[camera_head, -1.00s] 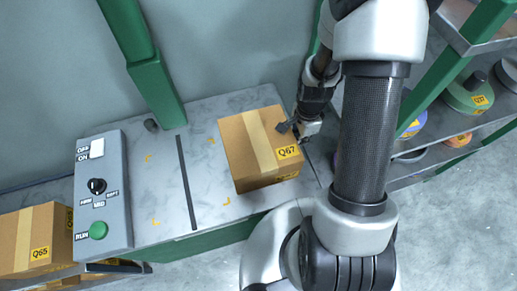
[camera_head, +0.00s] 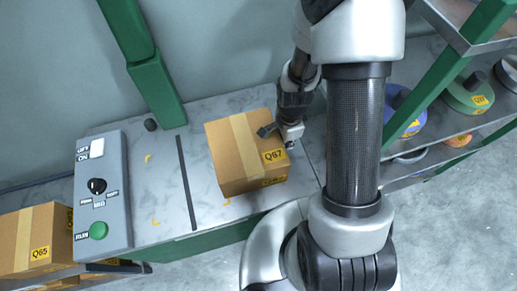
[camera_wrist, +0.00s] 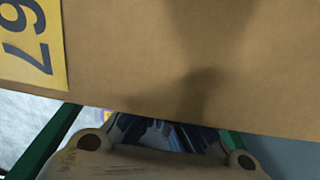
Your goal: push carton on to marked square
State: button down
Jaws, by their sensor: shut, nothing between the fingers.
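The carton (camera_head: 228,160) is a brown box with a tan tape strip and a yellow Q67 label. It stands upright on the grey bench. The marked square shows as yellow corner marks (camera_head: 155,222) left of the carton. The carton covers the upper right mark, and the lower right one is just visible at its bottom edge. My gripper (camera_head: 268,131) is shut and empty at the carton's right side, seeming to press against it. In the wrist view the carton (camera_wrist: 190,60) fills most of the picture, close before the fingers, so contact is hidden.
A dark line (camera_head: 187,182) runs across the bench left of the carton. A control box (camera_head: 103,190) with knob and green button stands farther left, beside another carton (camera_head: 35,238) labelled Q65. A green post (camera_head: 155,90) rises behind. Shelves with coloured reels (camera_head: 468,95) are at right.

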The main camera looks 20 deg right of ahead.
jog(key=shift+s+a, duration=0.2)
jog(key=shift+a, duration=4.85)
jog(key=shift+s+a, duration=0.15)
jog(key=shift+a, duration=4.85)
jog(key=shift+d, duration=1.6)
notch_tip(320, 180, up, 16)
jog(key=p, duration=1.2)
jog(key=shift+p, duration=0.4)
